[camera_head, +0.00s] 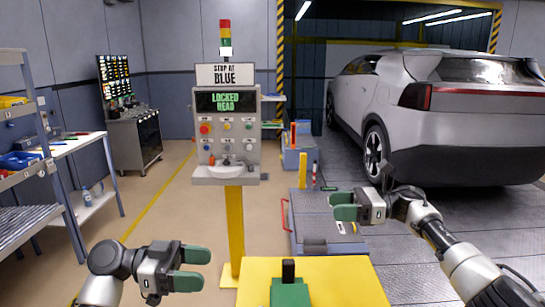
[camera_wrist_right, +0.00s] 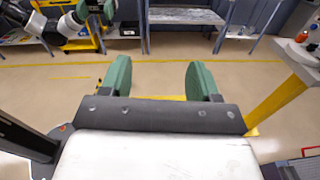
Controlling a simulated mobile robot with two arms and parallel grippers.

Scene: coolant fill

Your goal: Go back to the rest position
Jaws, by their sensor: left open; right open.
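My left gripper (camera_head: 193,268) is at the lower left of the head view. Its two green fingers are apart with nothing between them. My right gripper (camera_head: 345,207) is right of centre, in front of the grey car's rear. It is open, and in the right wrist view its green fingers (camera_wrist_right: 160,82) stand wide apart with only floor between them. Neither gripper touches anything that I can see.
A silver car (camera_head: 450,110) stands at the right. Shelves (camera_head: 30,180) line the left. A blue-grey box (camera_head: 322,215) sits behind my right gripper. Open floor lies left of the post.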

